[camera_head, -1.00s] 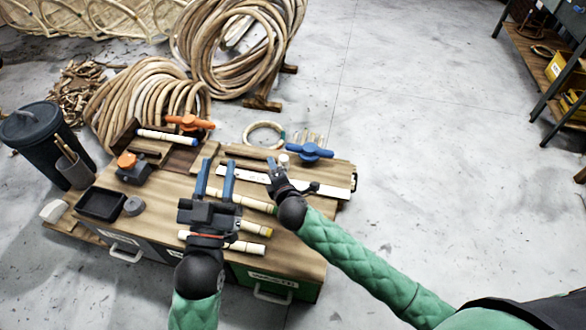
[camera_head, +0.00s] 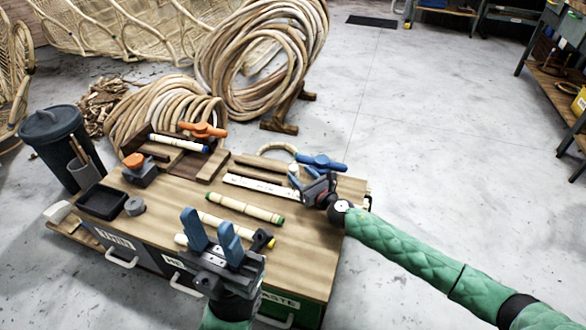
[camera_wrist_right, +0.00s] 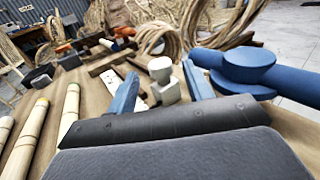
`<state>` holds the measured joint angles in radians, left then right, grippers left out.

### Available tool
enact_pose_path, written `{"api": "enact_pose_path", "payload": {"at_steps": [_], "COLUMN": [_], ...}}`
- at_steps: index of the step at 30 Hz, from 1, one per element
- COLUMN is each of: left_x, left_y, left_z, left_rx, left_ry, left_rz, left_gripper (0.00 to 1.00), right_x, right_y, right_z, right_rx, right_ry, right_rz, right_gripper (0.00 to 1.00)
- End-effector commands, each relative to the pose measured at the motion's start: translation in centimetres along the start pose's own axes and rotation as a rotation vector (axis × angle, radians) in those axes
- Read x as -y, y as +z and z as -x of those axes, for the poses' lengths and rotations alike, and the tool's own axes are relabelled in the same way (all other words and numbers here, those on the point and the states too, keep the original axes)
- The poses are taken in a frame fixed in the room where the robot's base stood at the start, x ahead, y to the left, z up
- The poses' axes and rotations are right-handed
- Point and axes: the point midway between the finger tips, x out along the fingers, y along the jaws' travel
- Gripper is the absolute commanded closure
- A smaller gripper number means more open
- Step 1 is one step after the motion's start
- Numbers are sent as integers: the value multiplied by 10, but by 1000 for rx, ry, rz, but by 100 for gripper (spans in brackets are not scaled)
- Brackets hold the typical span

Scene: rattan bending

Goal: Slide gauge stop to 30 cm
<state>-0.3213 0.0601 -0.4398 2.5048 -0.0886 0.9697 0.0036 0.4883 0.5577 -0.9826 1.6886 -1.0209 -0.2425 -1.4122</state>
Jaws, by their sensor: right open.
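The white ruler strip (camera_head: 262,186) lies along the right back of the wooden bench; its right part is hidden behind my right gripper (camera_head: 306,178). In the right wrist view, the gauge stop (camera_wrist_right: 161,72) is a pale metal block with a round knob. It stands between the two blue fingers of my right gripper (camera_wrist_right: 161,86), which are apart; I cannot tell whether they touch it. The ruler (camera_wrist_right: 140,101) also shows there; its marks are too small to read. My left gripper (camera_head: 208,222) is open and empty over the bench's front edge.
A blue clamp handle (camera_head: 322,162) is close beside my right gripper. Several rattan pieces, one with green ends (camera_head: 245,208), lie in the middle. A black tray (camera_head: 103,202) and an orange-topped block (camera_head: 138,170) stand at left. An orange handle (camera_head: 203,130) is at the back.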

Motion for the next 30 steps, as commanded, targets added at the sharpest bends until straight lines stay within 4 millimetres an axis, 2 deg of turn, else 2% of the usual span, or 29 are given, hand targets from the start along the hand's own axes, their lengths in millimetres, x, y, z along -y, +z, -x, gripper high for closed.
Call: {"api": "enact_pose_path", "payload": {"at_steps": [6, 12, 18, 25, 26, 30], "left_x": [-1, -2, -2, -3, -3, -2], "left_y": [1, 2, 2, 2, 2, 2], "left_z": [3, 5, 5, 4, 4, 4], "left_rx": [-3, -7, -9, -10, -10, -10], "left_ry": [-5, -10, -12, -12, -12, -12], "left_rz": [11, 22, 28, 28, 28, 28], "left_gripper": [64, 64, 64, 64, 64, 64], "right_x": [0, -1, 0, 0, 0, 0], "right_y": [0, 0, 0, 0, 0, 0], "right_z": [-33, -57, -66, -67, -67, -67], "right_rx": [2, 1, -1, 0, 0, 0], "right_ry": [-1, -1, -2, -2, -2, -2], "right_rz": [-1, -3, -3, -4, -4, -4], "right_gripper": [49, 49, 49, 49, 51, 78]}}
